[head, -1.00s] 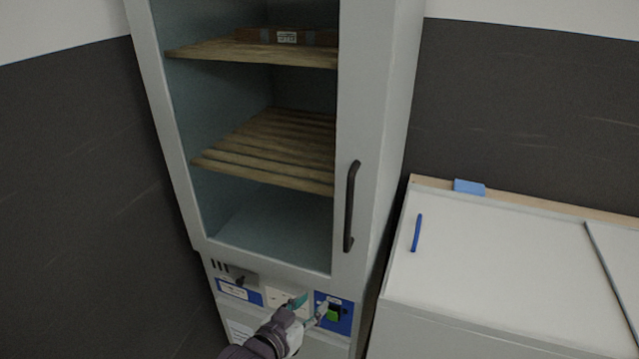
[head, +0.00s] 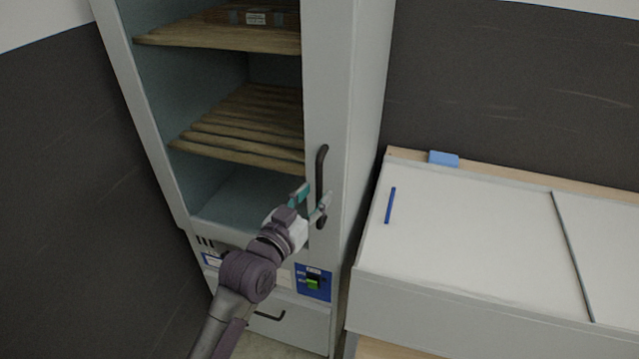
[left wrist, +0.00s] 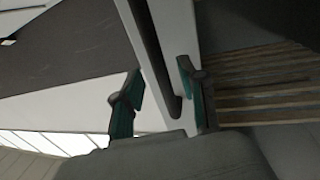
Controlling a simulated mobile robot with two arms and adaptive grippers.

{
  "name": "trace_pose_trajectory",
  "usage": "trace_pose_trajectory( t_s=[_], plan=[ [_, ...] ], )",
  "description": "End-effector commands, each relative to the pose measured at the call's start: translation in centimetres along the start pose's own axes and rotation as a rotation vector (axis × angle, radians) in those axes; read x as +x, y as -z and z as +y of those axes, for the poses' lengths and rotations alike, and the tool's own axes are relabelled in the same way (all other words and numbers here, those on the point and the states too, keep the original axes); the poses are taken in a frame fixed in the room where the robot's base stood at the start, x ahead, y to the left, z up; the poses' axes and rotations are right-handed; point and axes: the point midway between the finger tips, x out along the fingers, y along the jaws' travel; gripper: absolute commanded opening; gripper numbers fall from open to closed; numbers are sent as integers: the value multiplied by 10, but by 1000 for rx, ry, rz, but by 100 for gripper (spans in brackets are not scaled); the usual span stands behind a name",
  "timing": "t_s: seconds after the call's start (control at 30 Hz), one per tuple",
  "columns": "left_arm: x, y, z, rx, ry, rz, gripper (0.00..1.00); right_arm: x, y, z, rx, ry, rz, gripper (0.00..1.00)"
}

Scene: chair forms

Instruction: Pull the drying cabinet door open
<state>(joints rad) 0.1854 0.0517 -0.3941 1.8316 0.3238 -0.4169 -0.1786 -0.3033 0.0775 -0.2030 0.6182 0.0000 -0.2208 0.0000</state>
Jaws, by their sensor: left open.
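The drying cabinet door (head: 335,100) is shut, with a pale grey frame around a glass pane. Its dark vertical handle (head: 321,165) is on the right side of the frame. My left gripper (head: 313,198) is open at the lower half of the handle, with one finger on each side of it in the head view. In the left wrist view, the handle (left wrist: 152,55) runs down between the two open fingers (left wrist: 160,95). I cannot tell whether the fingers touch it. My right gripper is not in view.
Slatted wooden shelves (head: 245,125) and a box (head: 250,17) are inside the cabinet.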

Motion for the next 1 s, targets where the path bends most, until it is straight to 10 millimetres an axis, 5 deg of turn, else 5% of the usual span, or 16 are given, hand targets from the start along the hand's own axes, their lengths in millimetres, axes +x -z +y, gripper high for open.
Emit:
trace_pose_trajectory(
  t_s=[0.2,0.57,0.8,1.0],
  plan=[
    [24,0,0,0,0,-1,41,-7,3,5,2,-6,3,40],
    [29,0,0,0,0,0,41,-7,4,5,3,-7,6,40],
    [28,0,0,0,0,0,1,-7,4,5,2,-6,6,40],
    [28,-1,0,0,0,-1,0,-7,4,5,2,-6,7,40]
  ],
)
